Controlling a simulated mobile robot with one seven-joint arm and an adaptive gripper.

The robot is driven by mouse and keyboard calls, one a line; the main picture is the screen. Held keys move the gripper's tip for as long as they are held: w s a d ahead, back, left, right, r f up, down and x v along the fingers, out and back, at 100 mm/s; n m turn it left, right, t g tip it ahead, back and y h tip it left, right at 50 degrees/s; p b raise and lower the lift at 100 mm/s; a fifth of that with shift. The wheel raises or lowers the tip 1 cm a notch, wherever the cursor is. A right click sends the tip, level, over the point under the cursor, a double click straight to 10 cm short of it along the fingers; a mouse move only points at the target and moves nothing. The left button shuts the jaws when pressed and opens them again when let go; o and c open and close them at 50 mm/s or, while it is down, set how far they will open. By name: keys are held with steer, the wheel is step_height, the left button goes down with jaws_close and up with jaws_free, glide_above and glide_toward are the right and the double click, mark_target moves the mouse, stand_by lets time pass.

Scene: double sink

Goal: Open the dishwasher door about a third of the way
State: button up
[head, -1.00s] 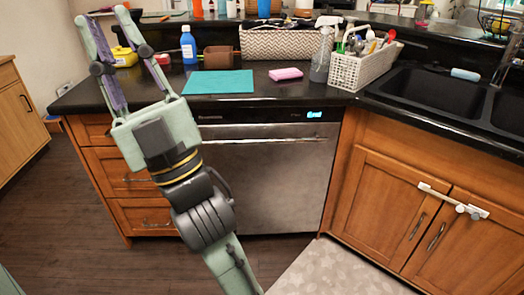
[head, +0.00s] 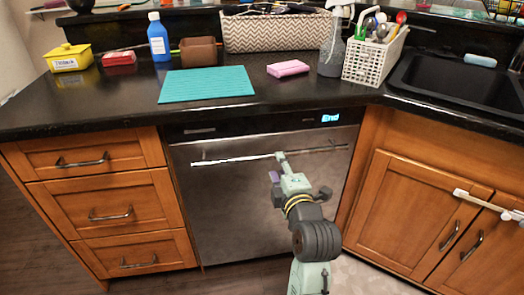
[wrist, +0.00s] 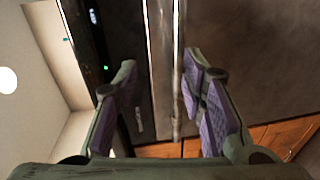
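The dishwasher door (head: 235,215) is a stainless steel front below the black counter, and it looks shut. Its long bar handle (head: 230,159) runs across the top of the door. My gripper (head: 281,166) is in front of the door at the handle's height, right of its middle. In the wrist view my gripper (wrist: 160,60) has its two purple-padded fingers apart. The bright handle bar (wrist: 176,80) shows between the fingers, closer to the right finger. I cannot tell whether either finger touches it.
Wooden drawers (head: 105,200) stand left of the dishwasher. A sink cabinet (head: 400,200) with a white latch (head: 475,200) is at the right. A teal mat (head: 205,85), a pink sponge (head: 288,68) and a utensil basket (head: 372,62) sit on the counter (head: 130,112).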

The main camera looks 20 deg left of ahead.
mark_target(274, 156)
steer(key=shift+h, duration=0.3)
steer(key=x, duration=0.3)
steer(key=f+p+x, duration=0.1)
steer(key=x, duration=0.3)
steer(key=f+p+x, duration=0.1)
steer(key=x, duration=0.3)
steer(key=shift+w+d+f, duration=0.1)
steer(key=shift+d+f, duration=0.1)
steer(key=shift+d, duration=0.1)
jaws_close()
